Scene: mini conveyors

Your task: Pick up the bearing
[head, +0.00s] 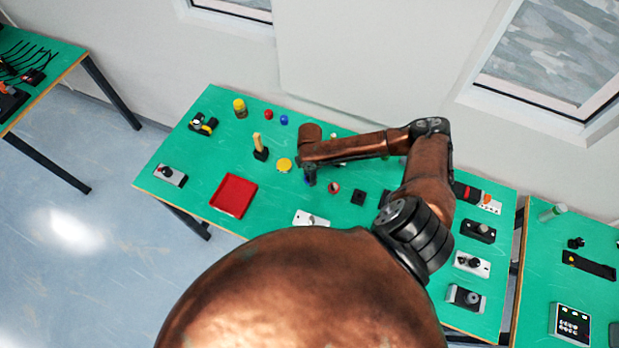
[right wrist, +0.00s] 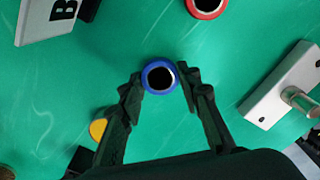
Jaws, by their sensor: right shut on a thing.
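The bearing, a blue ring with a dark hole (right wrist: 149,88), is between the fingertips of my right gripper (right wrist: 160,76) in the right wrist view. The gripper is shut on it, with one finger on each side. In the head view my right gripper (head: 310,179) points down over the middle of the green table, and the bearing is mostly hidden there. I cannot tell whether the bearing touches the table. A similar red ring (right wrist: 206,14) lies apart from it, and also shows in the head view (head: 333,187). My left gripper is not in view.
A yellow disc (head: 284,164) lies left of the gripper, with a wooden-handled item (head: 260,147) beyond. A red tray (head: 233,196) stands front left. A white plate with a metal knob (right wrist: 285,98) is close by. More switch units line the table's right end.

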